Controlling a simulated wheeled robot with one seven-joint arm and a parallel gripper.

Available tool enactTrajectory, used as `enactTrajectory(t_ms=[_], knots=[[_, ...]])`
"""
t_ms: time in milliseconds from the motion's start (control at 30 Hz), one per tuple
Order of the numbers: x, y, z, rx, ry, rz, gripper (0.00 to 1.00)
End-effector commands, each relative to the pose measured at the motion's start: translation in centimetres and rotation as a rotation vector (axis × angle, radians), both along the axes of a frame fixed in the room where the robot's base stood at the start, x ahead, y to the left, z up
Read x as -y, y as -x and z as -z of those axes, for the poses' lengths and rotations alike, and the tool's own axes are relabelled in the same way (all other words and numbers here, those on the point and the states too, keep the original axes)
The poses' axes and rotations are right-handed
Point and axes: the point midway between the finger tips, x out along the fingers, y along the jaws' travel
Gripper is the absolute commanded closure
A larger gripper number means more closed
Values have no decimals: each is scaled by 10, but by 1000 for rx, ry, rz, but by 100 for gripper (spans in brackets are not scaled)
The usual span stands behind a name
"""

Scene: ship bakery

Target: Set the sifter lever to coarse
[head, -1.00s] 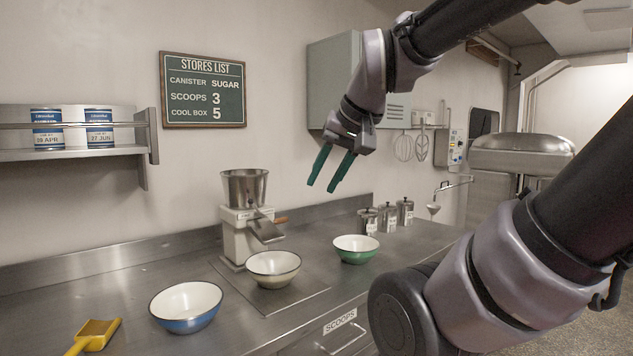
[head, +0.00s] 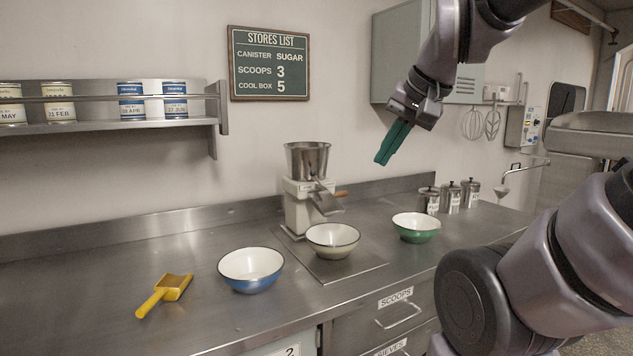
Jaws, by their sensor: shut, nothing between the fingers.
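The sifter (head: 304,190) is a pale machine with a steel hopper on top and a sloping steel chute in front. It stands on the counter against the back wall. A small orange-brown handle (head: 341,194), which may be the lever, sticks out at its right side. Its setting and any markings are too small to read. A cream bowl (head: 332,241) stands below the chute. My gripper (head: 382,162) has teal fingers, shut and empty. It hangs in the air to the right of and above the sifter, apart from it, pointing down and left.
A blue bowl (head: 251,270) and a yellow scoop (head: 165,294) lie left on the counter. A green bowl (head: 416,228) and lidded canisters (head: 450,197) stand to the right. A shelf of tins (head: 110,125) and a stores list (head: 269,64) are on the wall.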

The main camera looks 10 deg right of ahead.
Motion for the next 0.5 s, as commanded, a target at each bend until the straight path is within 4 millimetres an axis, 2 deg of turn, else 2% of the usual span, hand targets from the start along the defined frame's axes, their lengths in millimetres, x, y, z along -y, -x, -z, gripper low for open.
enactTrajectory(t_ms=[267, 500], knots=[[-44, -51, 23, -296, -437, 322, 100], [-75, -111, 40, -593, -849, 674, 100]])
